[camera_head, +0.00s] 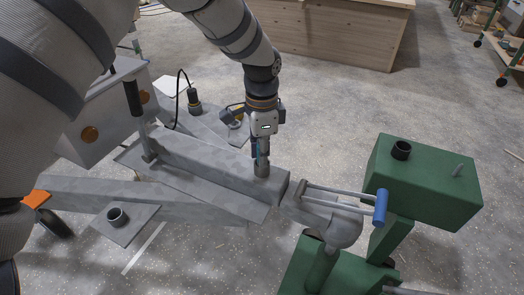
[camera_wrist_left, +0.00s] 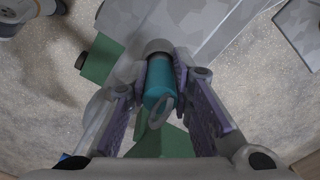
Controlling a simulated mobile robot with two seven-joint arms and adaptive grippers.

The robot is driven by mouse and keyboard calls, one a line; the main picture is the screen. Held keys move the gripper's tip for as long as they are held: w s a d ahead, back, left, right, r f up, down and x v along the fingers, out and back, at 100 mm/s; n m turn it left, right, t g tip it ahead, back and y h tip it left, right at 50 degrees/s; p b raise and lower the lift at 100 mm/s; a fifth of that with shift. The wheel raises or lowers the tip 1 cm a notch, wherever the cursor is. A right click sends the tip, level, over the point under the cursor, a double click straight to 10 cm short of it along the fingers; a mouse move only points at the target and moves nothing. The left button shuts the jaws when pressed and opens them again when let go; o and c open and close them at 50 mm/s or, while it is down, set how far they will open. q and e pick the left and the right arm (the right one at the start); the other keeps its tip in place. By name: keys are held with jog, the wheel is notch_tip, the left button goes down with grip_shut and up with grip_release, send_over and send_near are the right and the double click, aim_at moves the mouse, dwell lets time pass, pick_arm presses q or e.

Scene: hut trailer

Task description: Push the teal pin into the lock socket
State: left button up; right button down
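The teal pin (camera_wrist_left: 158,85) lies between the purple-padded fingers of my left gripper (camera_wrist_left: 162,80) in the left wrist view, with a grey ring at its near end. The fingertips press on it from both sides. Its far end meets the round grey lock socket (camera_wrist_left: 158,48); how deep it sits inside I cannot tell. In the head view my left gripper (camera_head: 262,152) points down directly over the lock socket (camera_head: 262,168) on the grey trailer beam. Only a sliver of the teal pin (camera_head: 261,153) shows there. My right gripper is not in view.
The grey trailer beam (camera_head: 215,163) runs to a coupler with a blue-ended lever (camera_head: 381,207). A green stand (camera_head: 425,180) is at the right. A black plug (camera_head: 194,100) with a cable stands behind the beam. A wooden cabinet (camera_head: 330,30) is farther back.

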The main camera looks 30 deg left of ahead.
pick_arm(q)
jog(key=shift+o, duration=1.3)
notch_tip(320, 180, up, 12)
jog(key=shift+r+p, duration=0.25)
jog(key=shift+p, duration=0.2)
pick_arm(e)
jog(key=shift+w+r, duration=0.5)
